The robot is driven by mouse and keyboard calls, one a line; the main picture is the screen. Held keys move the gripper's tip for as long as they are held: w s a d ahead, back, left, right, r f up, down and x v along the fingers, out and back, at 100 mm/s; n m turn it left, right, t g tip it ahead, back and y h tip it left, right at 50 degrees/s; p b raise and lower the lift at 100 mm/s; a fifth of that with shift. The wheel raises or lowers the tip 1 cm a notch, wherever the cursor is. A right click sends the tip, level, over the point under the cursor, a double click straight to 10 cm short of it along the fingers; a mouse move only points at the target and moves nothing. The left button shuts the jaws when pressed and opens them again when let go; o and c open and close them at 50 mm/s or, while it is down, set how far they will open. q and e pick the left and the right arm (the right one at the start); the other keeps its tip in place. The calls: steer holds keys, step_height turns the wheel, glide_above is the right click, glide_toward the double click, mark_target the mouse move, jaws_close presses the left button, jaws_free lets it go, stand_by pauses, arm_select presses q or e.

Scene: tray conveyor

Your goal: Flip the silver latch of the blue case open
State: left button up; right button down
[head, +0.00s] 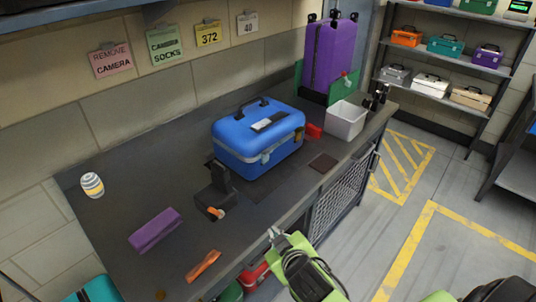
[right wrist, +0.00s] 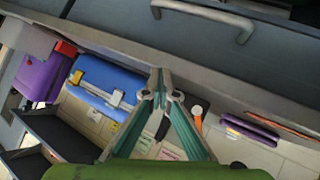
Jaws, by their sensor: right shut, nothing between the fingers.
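The blue case (head: 245,135) stands closed on the dark worktop, with a black handle on its lid. A silver latch (head: 265,157) sits on its front side along the pale seam. In the right wrist view the case (right wrist: 112,72) is left of my fingers, and the silver latch (right wrist: 117,98) shows on it. My right gripper (head: 274,234) is shut and empty at the worktop's front edge, nearer the camera than the case and apart from it. It also shows in the right wrist view (right wrist: 160,75). My left gripper is not in view.
A black device (head: 218,190) stands just left of the case. A white bin (head: 346,120), a small red item (head: 314,131) and a dark flat square (head: 323,162) lie to its right. A purple box (head: 155,229) and an orange tool (head: 203,265) lie front left.

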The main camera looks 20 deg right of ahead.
steer(key=w+a+r+n+t+y, duration=0.2)
steer(key=w+a+r+n+t, duration=0.15)
steer(key=r, duration=0.45)
steer(key=w+a+r+n+t+y, duration=0.2)
steer(key=w+r+t, duration=0.15)
steer(key=r, duration=0.55)
steer(key=w+a+r+n+t+y, duration=0.2)
steer(key=w+a+r+n+t, duration=0.15)
steer(key=r, duration=0.45)
steer(key=a+r+n+g+y, duration=0.4)
steer(key=a+r+n+y, duration=0.2)
steer(key=a+n+y, duration=0.45)
steer(key=s+a+f+n+g+y, duration=0.1)
steer(key=a+f+n+g+y, duration=0.2)
steer(key=a+n+g, duration=0.5)
steer(key=w+d+f+n+g+h, duration=0.2)
steer(key=w+d+f+n+h, duration=0.1)
steer(key=d+f+h, duration=0.25)
steer(key=w+d+f+n+g+h, duration=0.2)
steer(key=d+f+n+h, duration=0.15)
steer(key=d+f, duration=0.2)
steer(key=w+d+r+m+h, duration=0.1)
steer(key=d+h, duration=0.4)
steer(key=d, duration=0.6)
steer(key=w+d+r+m+h, duration=0.1)
steer(key=d+m+h, duration=0.2)
steer(key=d, duration=0.9)
steer(key=shift+w+d+g+h, duration=0.25)
steer(key=shift+w+g+h, duration=0.15)
steer(key=shift+h, duration=0.55)
